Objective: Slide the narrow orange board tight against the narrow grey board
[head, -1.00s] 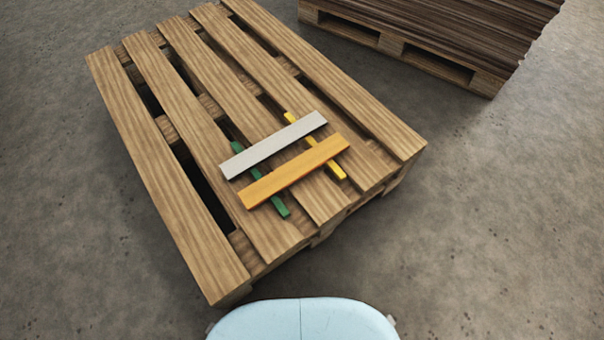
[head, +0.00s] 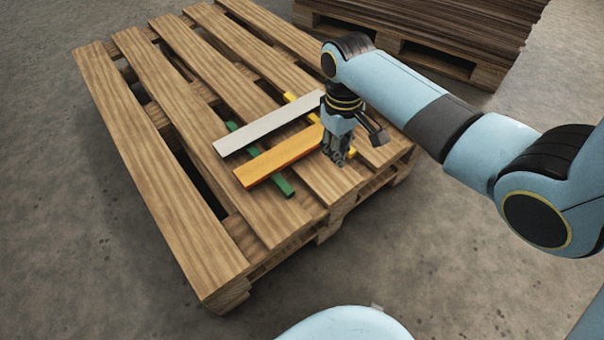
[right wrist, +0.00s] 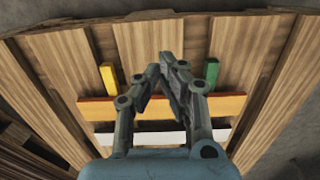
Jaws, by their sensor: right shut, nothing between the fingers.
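The narrow orange board (head: 275,163) lies across a green strip (head: 286,187) and a yellow strip (head: 289,97) on the pallet. The narrow grey board (head: 268,124) lies beyond it, roughly parallel, with a gap between them. In the right wrist view the orange board (right wrist: 228,105) is nearer the top and the grey board (right wrist: 160,138) lower. My right gripper (head: 338,160) is shut and empty, pointing down by the near side of the orange board's right end, which it and my arm partly hide. I cannot tell whether it touches the board. My left gripper is not in view.
The boards rest on a slatted wooden pallet (head: 160,180) with open gaps between slats. A second pallet stacked with dark boards (head: 430,30) stands at the back right. Concrete floor around the near pallet is clear.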

